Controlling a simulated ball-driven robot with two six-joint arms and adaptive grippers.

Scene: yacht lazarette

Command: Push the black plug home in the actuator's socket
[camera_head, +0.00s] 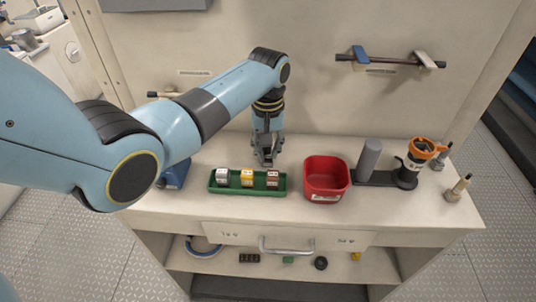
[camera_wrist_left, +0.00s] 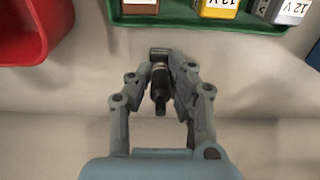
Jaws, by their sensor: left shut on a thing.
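My left gripper (camera_head: 266,160) points down above the back of the counter, behind the green tray. In the left wrist view its fingers (camera_wrist_left: 160,72) are shut on a small black plug (camera_wrist_left: 159,92), with a dark grey blocky end showing at the fingertips. The plug is hard to make out in the head view. A grey upright cylinder (camera_head: 369,158) stands on a dark base (camera_head: 377,179) at the right; I cannot tell whether this is the actuator. No socket opening can be made out. My right gripper is not in view.
The green tray (camera_head: 225,190) holds three small blocks: white-grey, yellow and brown. A red bin (camera_head: 326,180) stands right of it. An orange-and-black device (camera_head: 412,160) and two small fittings (camera_head: 458,188) are at the right. A blue object (camera_head: 176,175) is partly hidden behind my arm.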

